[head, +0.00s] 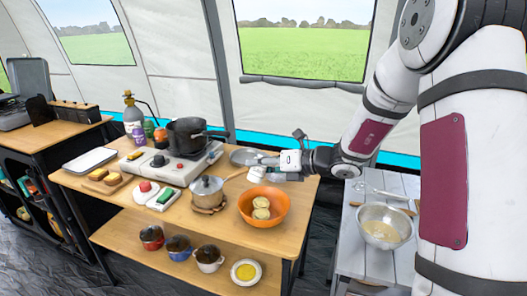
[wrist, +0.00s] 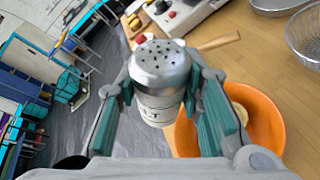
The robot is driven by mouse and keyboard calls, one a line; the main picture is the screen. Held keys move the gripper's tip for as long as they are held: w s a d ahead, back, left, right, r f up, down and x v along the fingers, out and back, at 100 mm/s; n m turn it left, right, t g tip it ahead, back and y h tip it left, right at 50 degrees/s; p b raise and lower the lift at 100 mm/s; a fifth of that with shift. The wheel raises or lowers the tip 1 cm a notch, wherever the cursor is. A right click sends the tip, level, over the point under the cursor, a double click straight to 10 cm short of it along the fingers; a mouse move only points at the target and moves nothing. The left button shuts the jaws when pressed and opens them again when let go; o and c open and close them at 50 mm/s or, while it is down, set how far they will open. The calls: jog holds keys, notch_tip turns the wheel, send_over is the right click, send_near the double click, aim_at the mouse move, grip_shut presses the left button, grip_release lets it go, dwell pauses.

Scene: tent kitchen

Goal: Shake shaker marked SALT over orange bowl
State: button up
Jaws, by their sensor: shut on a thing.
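The orange bowl (head: 245,210) stands on the wooden table near its right end, with pale round pieces (head: 261,208) in it. My gripper (head: 262,164) is above the table, just beyond the bowl in the head view. In the wrist view my gripper (wrist: 163,92) is shut on the shaker (wrist: 159,68), with a finger on each side. The shaker has a perforated metal cap and a white body with dark letters ending in "LT"; the rest of the label is hidden. The bowl (wrist: 268,108) lies to the right of the shaker there, partly behind my finger.
A lidded pot (head: 207,192) stands left of the bowl, its handle pointing towards my gripper. A dark pot (head: 186,136) sits on the stove (head: 160,163). A metal bowl (head: 385,226) stands on the side table at right. Several lidded pots are on the lower shelf.

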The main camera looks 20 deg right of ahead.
aim_at(258, 177)
jog(key=shift+s+a+f+m+y, duration=0.15)
jog(key=shift+f+m+y, duration=0.25)
jog(key=shift+m, duration=0.2)
jog(key=shift+s+a+f+m+y, duration=0.15)
jog(key=shift+f+m+y, duration=0.25)
jog(key=shift+m, duration=0.2)
jog(key=m, duration=0.1)
jog(key=f+m+y+b, duration=0.1)
jog(key=shift+a+f+m, duration=0.25)
jog(key=shift+a+m, duration=0.05)
jog(key=shift+a, duration=0.05)
jog(key=m+p, duration=0.1)
jog(key=m+y+p, duration=0.1)
jog(key=m, duration=0.1)
jog(key=shift+s+d+r+y, duration=0.1)
jog(key=shift+s+y, duration=0.1)
jog(key=shift+y, duration=0.1)
jog(key=m, duration=0.1)
jog(key=m+t, duration=0.1)
jog(key=m, duration=0.1)
jog(key=m+y+p, duration=0.1)
jog(key=shift+w+d+f+m+t, duration=0.1)
jog(key=shift+f+m+t, duration=0.2)
jog(key=shift+m, duration=0.1)
jog(key=m+t, duration=0.1)
jog(key=m, duration=0.1)
jog(key=m+t, duration=0.1)
jog(key=m, duration=0.2)
jog(key=shift+w+f+y+p, duration=0.1)
jog(key=shift+y+p, duration=0.2)
